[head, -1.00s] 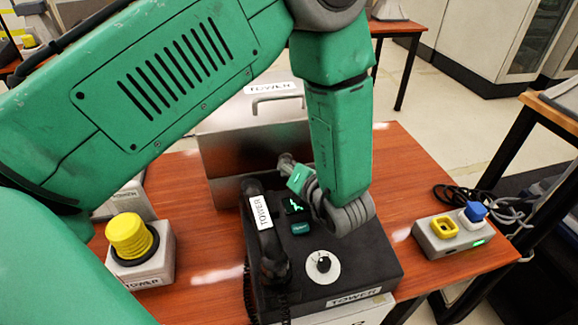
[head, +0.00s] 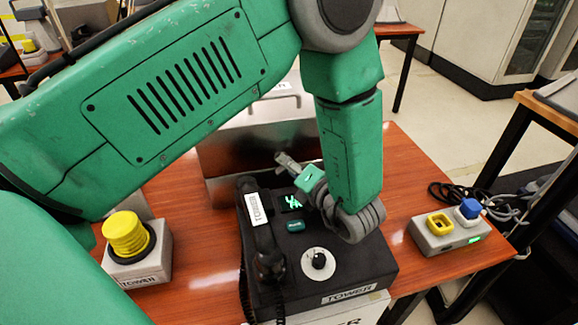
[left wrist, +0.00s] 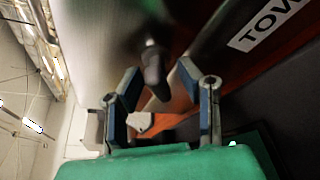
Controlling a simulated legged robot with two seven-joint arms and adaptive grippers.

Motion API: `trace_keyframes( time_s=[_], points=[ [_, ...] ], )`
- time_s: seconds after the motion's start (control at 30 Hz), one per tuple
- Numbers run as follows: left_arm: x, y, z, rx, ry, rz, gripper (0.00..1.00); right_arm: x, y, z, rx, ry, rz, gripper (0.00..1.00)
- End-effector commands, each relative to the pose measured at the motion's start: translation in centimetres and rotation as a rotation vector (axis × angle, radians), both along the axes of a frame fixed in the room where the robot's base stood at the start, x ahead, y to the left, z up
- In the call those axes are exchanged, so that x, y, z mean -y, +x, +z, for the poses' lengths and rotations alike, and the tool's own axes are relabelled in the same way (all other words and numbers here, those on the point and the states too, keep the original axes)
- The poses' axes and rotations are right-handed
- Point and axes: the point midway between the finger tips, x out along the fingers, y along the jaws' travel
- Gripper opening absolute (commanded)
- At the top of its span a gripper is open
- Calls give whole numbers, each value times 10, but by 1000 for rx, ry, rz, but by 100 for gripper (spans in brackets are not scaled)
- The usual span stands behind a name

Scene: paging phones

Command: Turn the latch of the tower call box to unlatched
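The tower call box is a silver metal box (head: 230,162) behind the black phone, its front face partly covered by my arm. A dark latch lever (left wrist: 154,76) sticks out from its pale metal face in the left wrist view. My left gripper (head: 282,158) is just in front of the box face, above the phone's back edge. In the left wrist view its two blue-padded fingers (left wrist: 159,70) are spread, with the lever showing between their tips. I cannot tell whether they touch it. In the head view the latch is hidden by the gripper. My right gripper is not in view.
The black TOWER phone (head: 347,262) with its handset (head: 262,235) lies close below the gripper. A yellow button on a grey base (head: 140,264) stands left, and a grey two-button box (head: 447,239) right. Bare wooden table (head: 408,180) lies at right.

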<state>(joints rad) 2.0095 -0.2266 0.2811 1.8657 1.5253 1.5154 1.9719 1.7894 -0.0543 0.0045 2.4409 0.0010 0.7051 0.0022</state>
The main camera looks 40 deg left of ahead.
Motion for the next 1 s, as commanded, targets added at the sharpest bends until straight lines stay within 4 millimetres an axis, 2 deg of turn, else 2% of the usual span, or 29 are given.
trace_keyframes(
  time_s=[0.33, 0.53, 0.67, 1.0],
  points=[
    [-6, -1, -4, -5, -8, 3, 34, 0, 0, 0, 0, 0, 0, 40],
    [2, -3, -1, -3, -4, 2, 34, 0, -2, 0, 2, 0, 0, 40],
    [21, -9, 3, -3, -5, -1, 34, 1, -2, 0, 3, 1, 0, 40],
    [83, -34, 17, -2, -6, -1, 34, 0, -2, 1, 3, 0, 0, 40]
  ],
)
